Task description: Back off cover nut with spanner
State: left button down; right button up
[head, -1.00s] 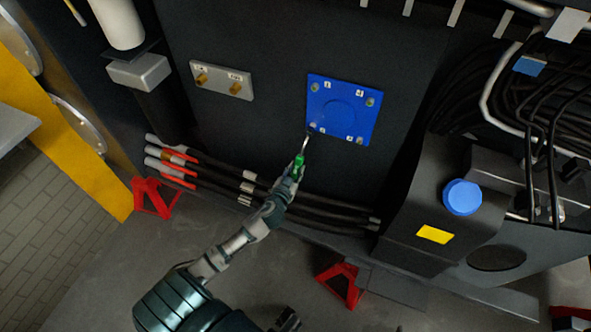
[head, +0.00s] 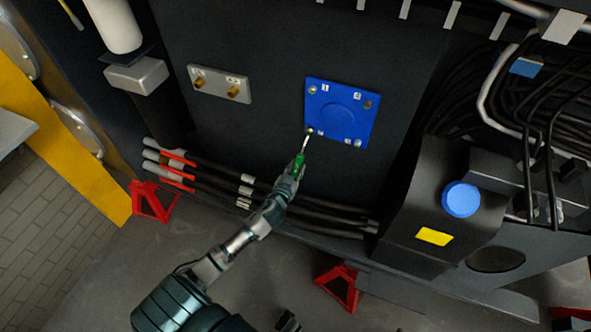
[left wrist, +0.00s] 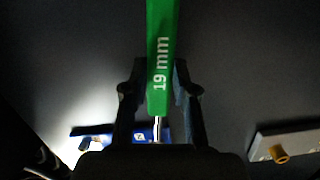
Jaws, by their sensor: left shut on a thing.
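The blue square cover (head: 340,112) is on the dark chassis wall. It has a numbered nut near each corner; the lower-left cover nut (head: 310,132) is closest to the tool. My left gripper (head: 297,168) is shut on the green-handled spanner (head: 299,163), whose metal shaft points up toward that nut. I cannot tell whether the spanner head is around the nut or only beside it. In the left wrist view the green handle, marked 19 mm, (left wrist: 160,60) runs between the fingers (left wrist: 158,95), and an edge of the blue cover (left wrist: 90,131) shows below. My right gripper is not clearly visible.
A grey plate with two brass fittings (head: 219,84) is left of the cover. Black hoses with red sleeves (head: 240,178) run below it. A dark housing with a blue cap (head: 461,198) juts out at right. Red stands (head: 338,287) are on the floor.

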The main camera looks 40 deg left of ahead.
pick_arm(q)
jog(key=shift+d, duration=0.15)
jog(key=d+n, duration=0.1)
jog(key=d, duration=0.1)
jog(key=shift+w+d+n+h, duration=0.3)
jog(key=shift+w+d+n, duration=0.1)
dwell(0.3)
jog(key=shift+w+d+r+n+h, duration=0.1)
jog(key=shift+w+d+n+h, duration=0.1)
jog(key=shift+d+n, duration=0.45)
jog(key=shift+w+d+r+n+h, duration=0.15)
jog(key=shift+d+n, duration=0.2)
jog(key=shift+d, duration=0.55)
jog(key=shift+w+d+r+n+t+p, duration=0.2)
jog(key=shift+d+n, duration=0.25)
jog(key=shift+d, duration=0.25)
jog(key=shift+w+d+r+n+t+p, duration=0.1)
jog(key=shift+w+d+r+n+p, duration=0.1)
jog(key=shift+d+n, duration=0.4)
jog(key=shift+d, duration=0.1)
jog(key=shift+d, duration=0.1)
